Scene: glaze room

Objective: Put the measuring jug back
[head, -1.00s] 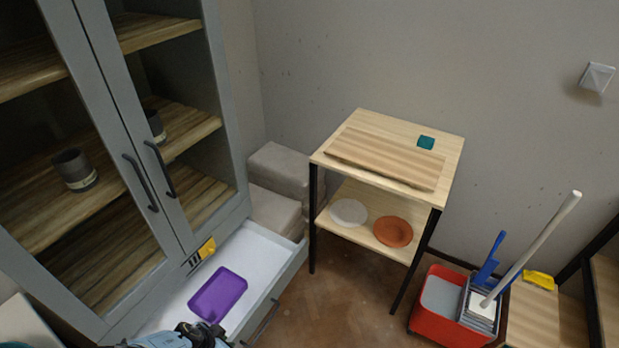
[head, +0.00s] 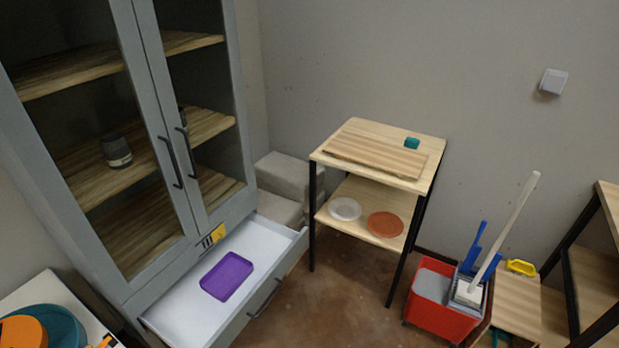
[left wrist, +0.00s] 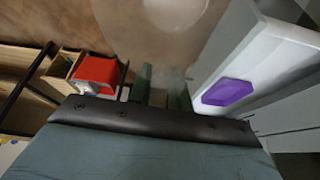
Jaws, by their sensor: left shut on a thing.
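In the left wrist view my left gripper (left wrist: 160,88) is shut on a see-through, pale thing, which looks like the measuring jug (left wrist: 172,40). Its clear body fills the top middle of that view, and its outline is hard to make out. The open white drawer (left wrist: 262,50) lies to the right of it there, with a purple tray (left wrist: 228,92) inside. The head view shows the same drawer (head: 268,238) pulled out under the grey cabinet, and the purple tray (head: 227,276) in it. Neither gripper shows in the head view.
The cabinet (head: 165,60) has closed glass doors, with a dark cup (head: 116,152) on a shelf. A small side table (head: 440,140) bears a board (head: 375,155). A red mop bucket (head: 435,310) stands at the right. Brown floor is open between drawer and bucket.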

